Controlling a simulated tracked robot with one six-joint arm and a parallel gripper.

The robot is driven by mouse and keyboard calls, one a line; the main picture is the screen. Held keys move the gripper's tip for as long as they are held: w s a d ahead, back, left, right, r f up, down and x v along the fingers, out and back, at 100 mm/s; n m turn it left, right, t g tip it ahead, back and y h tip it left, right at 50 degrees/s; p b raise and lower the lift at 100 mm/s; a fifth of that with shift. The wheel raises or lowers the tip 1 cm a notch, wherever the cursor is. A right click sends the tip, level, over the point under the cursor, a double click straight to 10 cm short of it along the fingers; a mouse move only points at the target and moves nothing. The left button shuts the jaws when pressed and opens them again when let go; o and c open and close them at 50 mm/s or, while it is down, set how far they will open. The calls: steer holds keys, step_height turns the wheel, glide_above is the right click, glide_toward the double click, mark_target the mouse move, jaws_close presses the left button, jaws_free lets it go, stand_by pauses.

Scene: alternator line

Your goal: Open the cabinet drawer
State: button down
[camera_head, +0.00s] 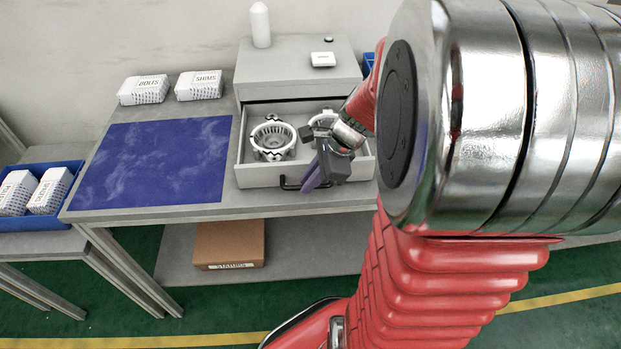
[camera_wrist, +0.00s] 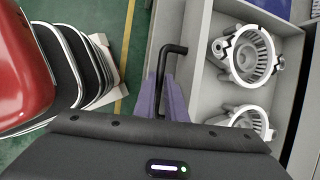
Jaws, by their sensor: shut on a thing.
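The grey cabinet drawer (camera_head: 262,176) stands pulled out from the cabinet (camera_head: 290,85) on the workbench. Two metal alternator housings lie inside it, the left one (camera_head: 272,138) in plain view and the right one (camera_head: 322,121) partly behind my arm. The black bar handle (camera_head: 290,184) is on the drawer's front. My gripper (camera_head: 318,174) is at the handle's right part, its purple fingers shut on it. In the wrist view the handle (camera_wrist: 171,58) passes between the fingers (camera_wrist: 163,97), and the open drawer (camera_wrist: 205,55) shows beside it.
A blue mat (camera_head: 155,160) lies left of the drawer. Boxes marked bolts (camera_head: 143,90) and shims (camera_head: 199,85) stand behind it. A white bottle (camera_head: 260,25) stands on the cabinet. A cardboard box (camera_head: 229,243) sits on the lower shelf.

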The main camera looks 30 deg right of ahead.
steer(key=c, duration=1.8)
jaws_free()
steer(key=shift+r, duration=0.1)
steer(key=v, duration=1.3)
steer(key=shift+d+r, duration=0.15)
steer(key=shift+r, duration=0.05)
